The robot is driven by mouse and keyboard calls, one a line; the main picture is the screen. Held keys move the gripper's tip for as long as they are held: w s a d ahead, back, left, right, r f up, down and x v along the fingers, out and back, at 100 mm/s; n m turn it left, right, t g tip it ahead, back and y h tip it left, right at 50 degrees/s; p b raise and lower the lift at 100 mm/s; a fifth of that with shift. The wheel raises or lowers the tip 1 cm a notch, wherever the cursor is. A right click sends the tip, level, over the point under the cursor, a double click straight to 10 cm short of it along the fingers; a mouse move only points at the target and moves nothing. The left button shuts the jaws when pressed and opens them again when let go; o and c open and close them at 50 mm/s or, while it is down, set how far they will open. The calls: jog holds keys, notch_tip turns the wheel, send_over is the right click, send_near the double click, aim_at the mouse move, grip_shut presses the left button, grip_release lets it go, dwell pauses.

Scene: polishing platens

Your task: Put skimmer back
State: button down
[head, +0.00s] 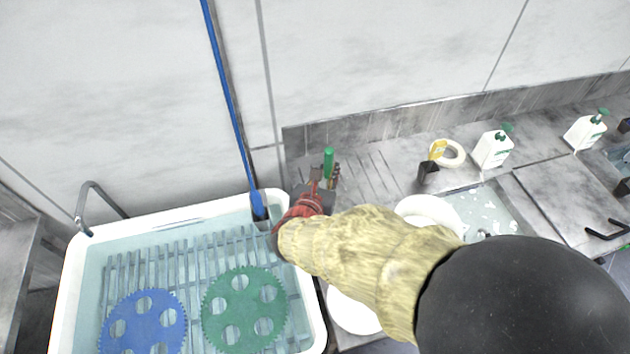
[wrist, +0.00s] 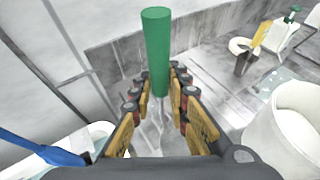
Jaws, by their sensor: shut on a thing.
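My gripper (head: 326,180) is near the back wall, just right of the white tank. It is shut on the skimmer, whose green handle (head: 328,160) stands roughly upright above the fingers. In the wrist view the green handle (wrist: 157,50) rises between the two rows of finger pads of my gripper (wrist: 160,80). The skimmer's lower part is mostly hidden by the fingers, and I cannot tell whether it touches anything.
The white tank (head: 70,285) holds a slatted rack, a blue disc (head: 142,323) and a green disc (head: 244,310). A long blue pole (head: 232,105) leans at its back edge. The grey counter (head: 385,180) holds a tape roll (head: 455,154) and white bottles (head: 493,150).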

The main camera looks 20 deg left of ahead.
jog(key=w+a+f+b, duration=0.1)
jog(key=w+a+f, duration=0.1)
jog(key=f, duration=0.3)
jog(key=w+a+f+b, duration=0.1)
jog(key=a+f, duration=0.2)
jog(key=f, duration=0.1)
jog(key=shift+w+a+f, duration=0.35)
jog(key=shift+a+f, duration=0.05)
jog(key=shift+f, duration=0.2)
jog(key=c, duration=1.7)
grip_release()
jog(key=shift+r, duration=0.15)
